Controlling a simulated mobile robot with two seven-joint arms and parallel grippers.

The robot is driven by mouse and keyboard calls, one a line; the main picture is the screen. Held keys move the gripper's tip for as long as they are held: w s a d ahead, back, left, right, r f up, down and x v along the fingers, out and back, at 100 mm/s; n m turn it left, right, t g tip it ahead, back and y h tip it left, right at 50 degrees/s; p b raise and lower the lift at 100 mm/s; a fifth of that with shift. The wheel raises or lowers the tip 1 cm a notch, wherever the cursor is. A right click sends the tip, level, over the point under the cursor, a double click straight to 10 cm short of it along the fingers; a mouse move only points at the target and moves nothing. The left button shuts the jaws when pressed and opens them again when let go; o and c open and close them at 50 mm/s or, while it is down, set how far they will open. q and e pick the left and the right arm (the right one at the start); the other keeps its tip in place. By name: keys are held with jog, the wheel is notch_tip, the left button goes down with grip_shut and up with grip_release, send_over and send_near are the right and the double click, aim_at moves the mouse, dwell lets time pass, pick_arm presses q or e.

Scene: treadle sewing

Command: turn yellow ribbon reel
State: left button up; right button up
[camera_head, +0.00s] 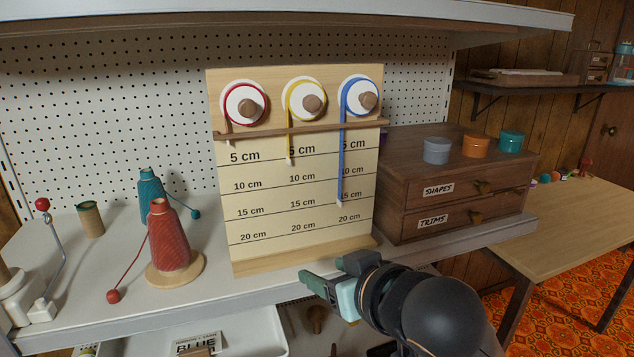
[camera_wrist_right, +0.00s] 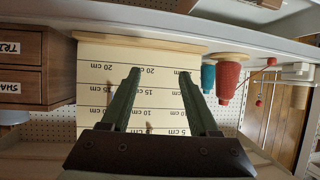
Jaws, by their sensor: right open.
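The yellow ribbon reel (camera_head: 293,88) is the middle one of three on a wooden board (camera_head: 262,257). It has a white face with a brown knob (camera_head: 313,104). Its yellow ribbon (camera_head: 290,148) hangs down to about the 5 cm line. My right gripper (camera_head: 318,284) is open and empty, low in front of the board's lower right part and well below the reel. In the right wrist view, which shows the board upside down, its two green fingers (camera_wrist_right: 160,73) are spread apart before the scale, with nothing between them. My left gripper is out of view.
The red reel (camera_head: 229,102) and blue reel (camera_head: 345,97) flank the yellow one; a ledge (camera_head: 262,133) runs below them. A drawer cabinet (camera_head: 398,205) stands right of the board. Red (camera_head: 170,240) and teal (camera_head: 150,184) thread cones stand left. Space in front of the board is clear.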

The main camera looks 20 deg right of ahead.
notch_tip(320, 180, up, 11)
jog(key=t, duration=0.3)
jog(key=m+t+h, duration=0.2)
jog(key=t, duration=0.1)
send_near(313, 102)
jog(key=s, duration=0.4)
jog(key=w+p, duration=0.4)
jog(key=w, duration=0.1)
jog(key=w+p, duration=0.5)
jog(key=w, duration=0.1)
jog(key=shift+w+r, duration=0.2)
jog(key=shift+w, duration=0.05)
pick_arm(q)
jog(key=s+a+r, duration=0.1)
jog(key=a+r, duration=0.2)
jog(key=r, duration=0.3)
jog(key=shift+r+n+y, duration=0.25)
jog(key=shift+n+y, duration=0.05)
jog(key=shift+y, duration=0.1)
pick_arm(e)
jog(key=shift+w, duration=0.55)
jog(key=shift+c, duration=0.3)
grip_shut()
